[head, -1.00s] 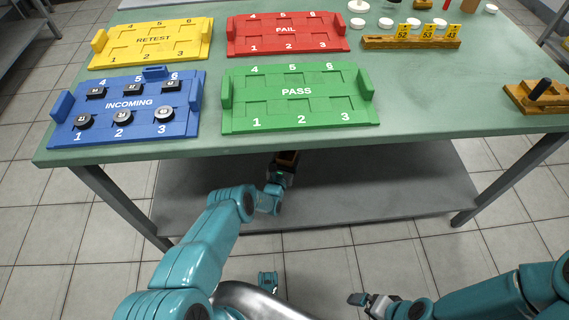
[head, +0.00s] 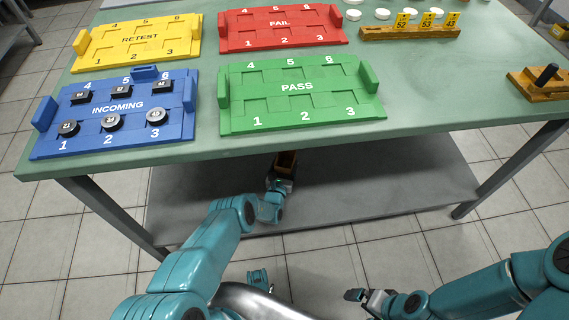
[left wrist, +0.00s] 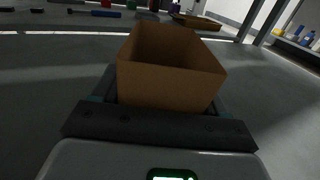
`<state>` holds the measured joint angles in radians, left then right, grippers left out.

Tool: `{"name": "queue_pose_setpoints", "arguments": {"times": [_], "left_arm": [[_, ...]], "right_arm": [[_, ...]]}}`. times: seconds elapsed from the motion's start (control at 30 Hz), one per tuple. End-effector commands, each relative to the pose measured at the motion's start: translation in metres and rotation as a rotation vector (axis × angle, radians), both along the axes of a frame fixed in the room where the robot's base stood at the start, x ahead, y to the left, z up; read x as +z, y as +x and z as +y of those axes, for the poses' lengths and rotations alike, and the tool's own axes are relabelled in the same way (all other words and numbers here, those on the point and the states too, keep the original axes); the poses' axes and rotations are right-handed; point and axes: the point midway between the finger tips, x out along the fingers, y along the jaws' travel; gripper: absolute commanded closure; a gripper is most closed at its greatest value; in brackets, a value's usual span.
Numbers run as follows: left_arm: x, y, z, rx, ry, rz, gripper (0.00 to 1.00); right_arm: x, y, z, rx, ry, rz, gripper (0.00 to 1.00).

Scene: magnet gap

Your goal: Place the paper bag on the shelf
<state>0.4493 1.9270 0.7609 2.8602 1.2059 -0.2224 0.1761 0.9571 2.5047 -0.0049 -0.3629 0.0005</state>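The paper bag (left wrist: 170,68) is brown with an open top and fills the middle of the left wrist view, upright between the fingers. In the head view only a small part of the bag (head: 286,160) shows below the table's front edge. My left gripper (head: 282,178) is shut on it, reaching under the table over the grey lower shelf (head: 380,190). I cannot tell whether the bag's base touches the shelf. My right gripper (head: 365,297) is low at the front, away from the shelf; its opening is unclear.
The green tabletop (head: 440,100) overhangs the shelf, with table legs (head: 110,215) at both sides. Blue, yellow, red and green trays stand on top, clear of the arm. The visible shelf on both sides of the gripper is bare.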

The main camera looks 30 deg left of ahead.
Motion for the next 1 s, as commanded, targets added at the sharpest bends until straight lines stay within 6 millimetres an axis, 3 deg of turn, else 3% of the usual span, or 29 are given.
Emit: {"name": "queue_pose_setpoints", "arguments": {"times": [0.03, 0.07, 0.43, 0.73, 1.0], "left_arm": [[0.000, 0.000, 0.000, -0.001, 0.000, 0.000, 0.12], [0.000, 0.000, 0.000, -0.001, 0.000, 0.000, 0.03], [0.007, 0.000, 0.001, 0.001, 0.000, 0.001, 0.03], [0.008, -0.062, -0.010, 0.004, -0.004, 0.008, 0.03], [0.004, -0.109, -0.020, 0.003, -0.002, 0.005, 0.03]], "right_arm": [[0.000, 0.000, 0.000, 0.000, 0.000, 0.000, 0.00], [0.000, 0.000, 0.000, 0.000, 0.000, 0.000, 0.00], [0.007, 0.000, 0.000, 0.000, 0.000, 0.000, 0.00], [0.042, 0.000, 0.000, 0.000, 0.000, 0.000, 0.00], [0.055, 0.000, 0.000, 0.000, 0.000, 0.000, 0.00]]}}
